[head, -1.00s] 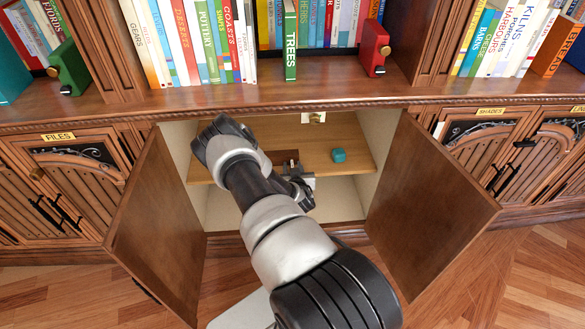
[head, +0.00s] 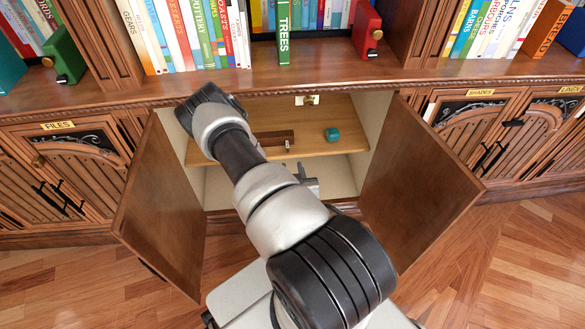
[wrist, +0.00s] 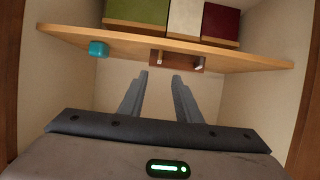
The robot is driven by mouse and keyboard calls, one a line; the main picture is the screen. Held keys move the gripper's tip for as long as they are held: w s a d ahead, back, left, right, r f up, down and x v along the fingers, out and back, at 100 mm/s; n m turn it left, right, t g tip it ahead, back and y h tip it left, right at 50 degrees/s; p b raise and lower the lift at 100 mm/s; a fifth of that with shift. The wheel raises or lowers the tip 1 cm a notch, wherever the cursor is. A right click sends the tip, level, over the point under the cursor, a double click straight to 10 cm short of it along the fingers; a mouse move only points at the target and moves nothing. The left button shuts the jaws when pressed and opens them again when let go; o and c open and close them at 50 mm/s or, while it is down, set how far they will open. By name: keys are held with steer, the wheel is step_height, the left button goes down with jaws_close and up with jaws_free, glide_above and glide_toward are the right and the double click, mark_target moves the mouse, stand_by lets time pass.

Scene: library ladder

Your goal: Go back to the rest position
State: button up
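My gripper (wrist: 160,85) is open and empty in the wrist view, its two fingers apart in front of the open cabinet. In the head view my arm hides most of it. A wooden shelf (head: 298,145) spans the open cabinet.
Two cabinet doors stand open, left (head: 160,205) and right (head: 415,190). Rows of books fill the shelves above, with a green TREES book (head: 284,30) standing forward. Wooden floor is clear at the right.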

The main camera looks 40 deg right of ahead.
steer(key=shift+s+a+r, duration=0.15)
steer(key=shift+s+a, duration=0.05)
steer(key=shift+s, duration=0.15)
stand_by(0.3)
